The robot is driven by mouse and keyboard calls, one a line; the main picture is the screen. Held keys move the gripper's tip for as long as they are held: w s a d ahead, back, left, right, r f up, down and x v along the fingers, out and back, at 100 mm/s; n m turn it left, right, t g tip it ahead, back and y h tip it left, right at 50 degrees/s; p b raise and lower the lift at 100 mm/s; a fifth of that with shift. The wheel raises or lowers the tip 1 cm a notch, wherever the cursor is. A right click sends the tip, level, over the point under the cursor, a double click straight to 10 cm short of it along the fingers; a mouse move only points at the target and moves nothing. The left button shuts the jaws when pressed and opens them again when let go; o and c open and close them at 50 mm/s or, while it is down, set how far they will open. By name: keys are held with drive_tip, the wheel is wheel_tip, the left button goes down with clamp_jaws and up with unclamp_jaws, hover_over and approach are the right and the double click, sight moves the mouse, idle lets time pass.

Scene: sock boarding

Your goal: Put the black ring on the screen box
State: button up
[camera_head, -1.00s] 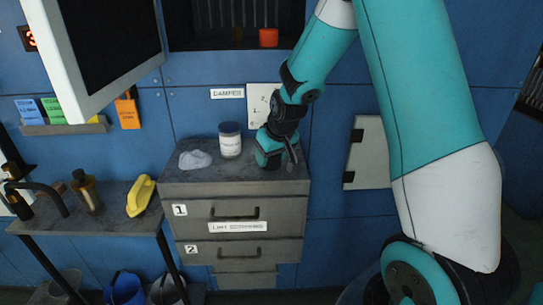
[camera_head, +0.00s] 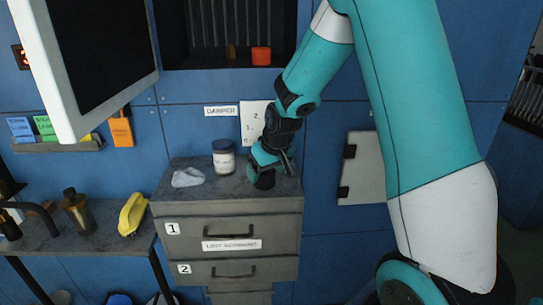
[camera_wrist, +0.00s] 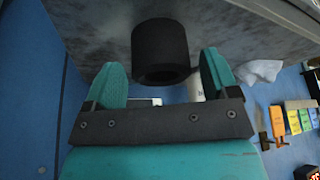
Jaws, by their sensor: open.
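The black ring (camera_wrist: 160,50) is a short dark cylinder in the wrist view. It is between the two spread fingers of my gripper (camera_wrist: 164,76), with a gap on each side. In the head view the ring (camera_head: 264,181) is a small dark shape on the right of the grey cabinet top, and my gripper (camera_head: 270,163) is right at it, partly hiding it. A large white-framed box with a dark screen (camera_head: 83,62) fills the upper left of the head view; it may be the screen box.
A lidded white jar (camera_head: 223,160) and a crumpled pale cloth (camera_head: 188,177) lie left of the ring on the drawer cabinet (camera_head: 232,207). A side table at left holds a yellow object (camera_head: 133,213) and a brown bottle (camera_head: 78,212). An orange block (camera_head: 261,56) sits in the wall recess.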

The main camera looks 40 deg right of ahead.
drive_tip(key=v, duration=1)
drive_tip(key=s+a+r+n+g+y, duration=0.1)
drive_tip(key=s+a+n, duration=0.1)
drive_tip(key=s+a, duration=0.3)
drive_tip(key=s+a+n+y, duration=0.1)
drive_tip(key=s+a+y, duration=0.1)
drive_tip(key=a, duration=0.6)
drive_tip(key=s+a+n+g, duration=0.1)
drive_tip(key=s+a+n, duration=0.1)
drive_tip(key=s+a, duration=0.3)
drive_tip(key=s+a+n+g+y, duration=0.1)
drive_tip(key=s+a, duration=0.4)
drive_tip(key=s, duration=0.6)
drive_tip(key=shift+a+n+g+y+b, duration=0.25)
drive_tip(key=shift+n+g+b, duration=0.2)
drive_tip(key=shift+n+g, duration=0.4)
